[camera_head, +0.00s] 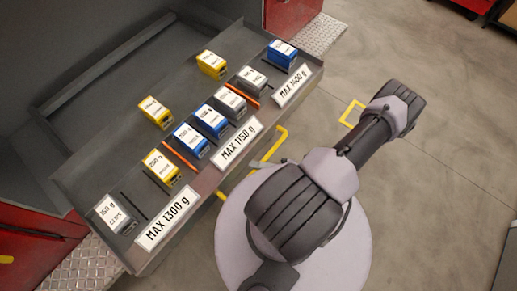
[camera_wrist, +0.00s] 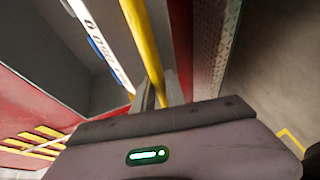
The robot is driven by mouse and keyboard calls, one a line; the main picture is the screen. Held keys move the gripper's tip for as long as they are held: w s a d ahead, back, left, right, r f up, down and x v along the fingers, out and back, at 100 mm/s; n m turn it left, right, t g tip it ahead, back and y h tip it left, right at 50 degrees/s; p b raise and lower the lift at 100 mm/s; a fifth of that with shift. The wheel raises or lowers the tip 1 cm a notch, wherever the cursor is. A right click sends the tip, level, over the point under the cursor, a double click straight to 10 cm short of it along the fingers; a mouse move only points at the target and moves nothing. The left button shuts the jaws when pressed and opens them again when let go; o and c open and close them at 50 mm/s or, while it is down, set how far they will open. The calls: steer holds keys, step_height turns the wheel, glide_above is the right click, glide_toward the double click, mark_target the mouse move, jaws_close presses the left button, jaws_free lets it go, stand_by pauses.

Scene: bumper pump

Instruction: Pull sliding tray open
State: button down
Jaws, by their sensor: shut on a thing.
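The grey sliding tray (camera_head: 75,181) extends out of its housing, with a wide bare part behind its blocks. White plates on its front edge read MAX 1300 g, MAX 1150 g and MAX 1400 g. A yellow bar handle (camera_head: 281,135) runs along the front of the tray, and it also shows in the wrist view (camera_wrist: 142,42). My gripper (camera_head: 257,164) is shut on the handle near its middle. In the wrist view its fingers (camera_wrist: 151,97) meet the bar. My arm hides part of the floor below the tray.
Yellow, blue and grey labelled blocks stand in the tray, including a yellow one (camera_head: 211,64) and a blue one (camera_head: 281,54). Dark dividers and orange strips lie between them. Red cabinet panels (camera_head: 35,245) flank the tray. Grey floor (camera_head: 440,190) is open to the right.

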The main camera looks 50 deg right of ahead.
steer(key=shift+s+f, duration=0.1)
steer(key=shift+s, duration=0.05)
steer(key=c, duration=1.4)
jaws_free()
steer(key=shift+o, duration=0.2)
steer(key=p+v, duration=0.1)
steer(key=v, duration=1.6)
steer(key=shift+r, duration=0.2)
steer(key=shift+s+d, duration=0.1)
